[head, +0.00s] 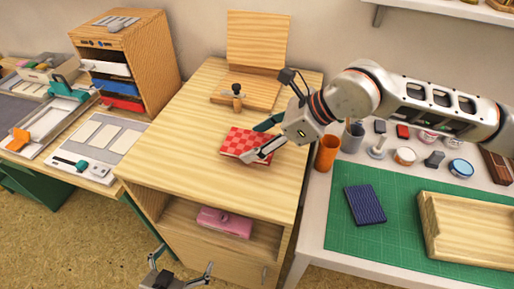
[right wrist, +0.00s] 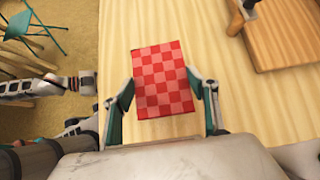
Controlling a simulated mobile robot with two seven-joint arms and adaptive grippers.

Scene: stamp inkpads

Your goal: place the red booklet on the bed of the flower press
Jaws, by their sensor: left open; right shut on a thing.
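The red checkered booklet (head: 238,141) is above or on the wooden cabinet top, in front of the flower press; I cannot tell whether it touches the wood. My right gripper (head: 258,141) is shut on it, one finger at each side, as the right wrist view shows around the booklet (right wrist: 163,80). The flower press stands at the back of the cabinet top, its board raised upright (head: 257,40) and its flat wooden bed (head: 262,91) below. A dark-topped wooden knob (head: 237,98) stands at the bed's front. My left gripper (head: 184,264) is open and empty, low before the cabinet.
The cabinet top (head: 185,125) is clear left of the booklet. A pink box (head: 225,222) lies on the shelf below. Right, an orange cup (head: 327,153), a dark blue booklet (head: 365,205) and a wooden tray (head: 470,230) occupy the white table. A paper organizer (head: 150,60) stands left.

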